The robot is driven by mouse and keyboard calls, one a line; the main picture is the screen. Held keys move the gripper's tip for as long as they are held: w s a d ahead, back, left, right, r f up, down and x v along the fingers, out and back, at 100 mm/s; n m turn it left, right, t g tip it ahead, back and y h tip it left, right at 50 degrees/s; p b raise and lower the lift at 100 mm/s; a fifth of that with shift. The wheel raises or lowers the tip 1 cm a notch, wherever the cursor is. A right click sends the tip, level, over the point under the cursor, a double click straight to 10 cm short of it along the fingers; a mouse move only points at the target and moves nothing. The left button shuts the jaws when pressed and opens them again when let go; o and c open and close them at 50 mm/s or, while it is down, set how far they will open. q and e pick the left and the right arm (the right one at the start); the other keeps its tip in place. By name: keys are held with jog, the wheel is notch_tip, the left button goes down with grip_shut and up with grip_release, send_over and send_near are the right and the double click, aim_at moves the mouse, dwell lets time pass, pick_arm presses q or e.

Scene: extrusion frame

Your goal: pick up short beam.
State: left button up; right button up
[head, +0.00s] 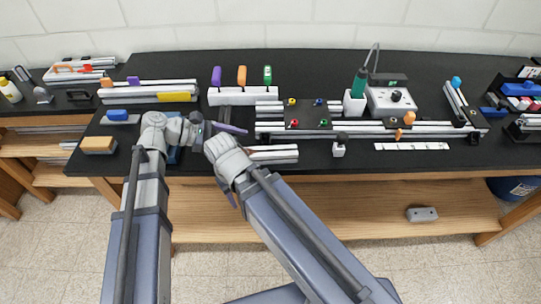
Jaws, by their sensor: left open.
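Short silver beams (273,153) lie near the front edge of the black table, just right of my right wrist. More short silver beam ends (268,108) show farther back, left of the frame assembly. I cannot tell which piece is the short beam of the task. My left gripper (228,127) is open and points right, above the table and left of these beams. I see nothing between its fingers. My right gripper (226,188) is mostly hidden by its own wrist near the front edge. Its jaws cannot be made out.
Long beams (150,90) lie at the back left. A white rack (243,96) holds purple, orange and green-handled tools. A soldering station (391,101) stands behind the extrusion frame (350,131). A tan block (98,145) lies at the left front. A white strip (411,146) lies at the right front.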

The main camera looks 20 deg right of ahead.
aim_at(267, 151)
pick_arm(q)
jog(key=shift+s+d+n+g, duration=0.1)
jog(key=shift+d+n+g, duration=0.2)
jog(key=shift+d, duration=0.05)
jog(key=shift+s+d+r+n, duration=0.2)
jog(key=shift+d+n, duration=0.1)
jog(key=shift+d, duration=0.05)
jog(key=shift+b+x, duration=0.75)
jog(key=shift+x, duration=0.35)
jog(key=shift+d+f, duration=0.15)
jog(key=shift+d, duration=0.05)
jog(key=shift+s+d+f+b, duration=0.2)
jog(key=shift+d+f+b, duration=0.1)
jog(key=shift+f+b, duration=0.15)
jog(key=b+x, duration=0.2)
jog(key=x, duration=0.1)
jog(key=shift+s+d+f, duration=0.1)
jog(key=shift+f, duration=0.2)
jog(key=shift+s+d, duration=0.1)
jog(key=shift+d, duration=0.3)
jog(key=shift+c, duration=0.3)
